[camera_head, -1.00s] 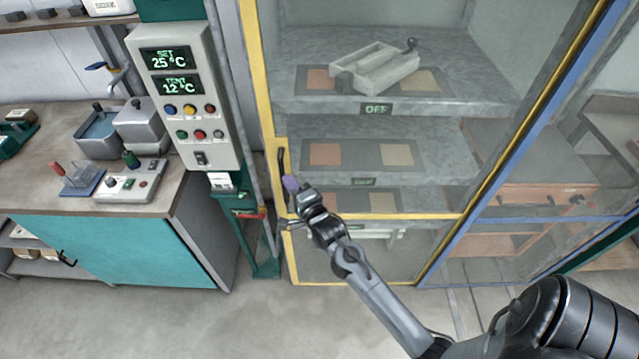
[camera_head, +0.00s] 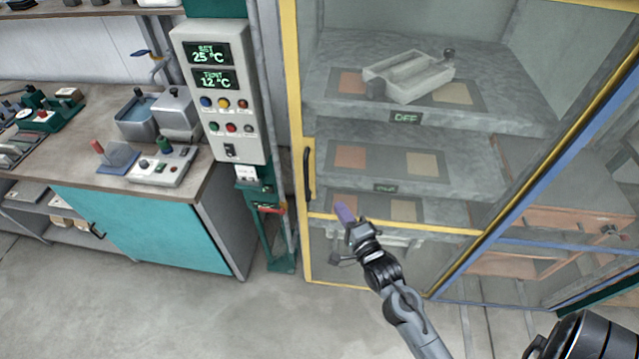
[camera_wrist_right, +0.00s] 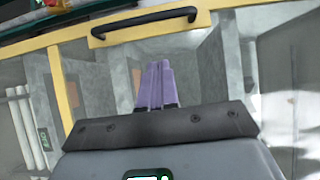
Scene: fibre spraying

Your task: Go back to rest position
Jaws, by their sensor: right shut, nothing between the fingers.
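My right gripper (camera_head: 345,214) is in front of the lower part of the glass cabinet door, below and to the right of its black handle (camera_head: 308,174). Its purple fingers are together with nothing between them, and they also show in the right wrist view (camera_wrist_right: 156,85). In that view the black handle (camera_wrist_right: 144,24) lies on the yellow door frame (camera_wrist_right: 215,22), beyond the fingertips and apart from them. The yellow-framed cabinet door (camera_head: 296,120) looks closed. My left gripper is not in view.
A control box (camera_head: 219,90) reading 25 °C and 12 °C stands left of the cabinet. Inside the cabinet, a grey tray (camera_head: 408,78) rests on the top shelf. A workbench (camera_head: 200,180) with a teal cabinet stands at left. The floor (camera_head: 200,320) in front is clear.

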